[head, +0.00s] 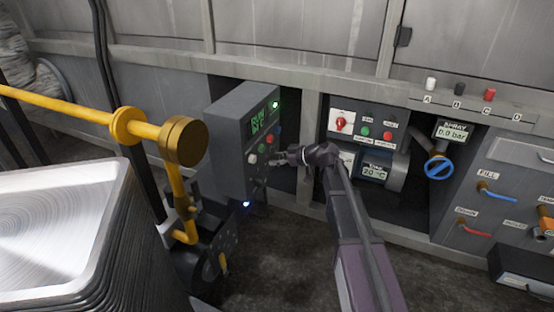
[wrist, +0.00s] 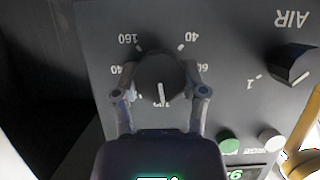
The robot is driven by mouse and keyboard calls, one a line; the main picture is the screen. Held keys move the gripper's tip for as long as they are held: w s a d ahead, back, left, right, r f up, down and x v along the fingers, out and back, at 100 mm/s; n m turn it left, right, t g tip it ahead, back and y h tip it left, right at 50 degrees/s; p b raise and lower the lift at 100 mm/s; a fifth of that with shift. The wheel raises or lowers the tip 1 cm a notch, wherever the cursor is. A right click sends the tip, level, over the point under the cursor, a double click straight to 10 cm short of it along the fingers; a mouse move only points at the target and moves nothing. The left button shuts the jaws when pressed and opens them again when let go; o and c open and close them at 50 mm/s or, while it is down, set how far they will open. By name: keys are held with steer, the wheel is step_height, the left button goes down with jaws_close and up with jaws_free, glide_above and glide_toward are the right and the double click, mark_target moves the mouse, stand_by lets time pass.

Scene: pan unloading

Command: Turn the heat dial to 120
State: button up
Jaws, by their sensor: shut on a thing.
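The heat dial (wrist: 158,78) is a round black knob on a grey panel in the wrist view, seen upside down. Numbers 160, 40 and 60 are readable around it; the label at its left is partly hidden. Its white pointer mark aims down in the picture, toward a partly covered label that looks like 100. My gripper (wrist: 162,70) is shut on the dial, one finger on each side. In the head view my gripper (head: 272,160) is at the lower face of the grey control box (head: 228,122), and the dial is hard to make out there.
An AIR knob (wrist: 292,66) sits beside the dial, with green (wrist: 228,142) and white (wrist: 270,138) buttons below. In the head view a yellow pipe (head: 80,108) and a large metal pan (head: 50,235) stand left; more dials and valves are right.

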steer(key=shift+m, duration=0.3)
steer(key=m+g, duration=0.1)
steer(key=m+g+y+b, duration=0.1)
steer(key=m, duration=0.1)
steer(key=shift+w+f, duration=0.15)
steer(key=shift+w, duration=0.05)
steer(key=m+g+y+b, duration=0.1)
steer(key=m+g, duration=0.1)
steer(key=m, duration=0.1)
steer(key=shift+m+y+b, duration=0.3)
steer(key=shift+b, duration=0.1)
stand_by(0.3)
steer(key=o, duration=1.1)
steer(key=shift+o, duration=0.2)
steer(key=shift+s, duration=0.1)
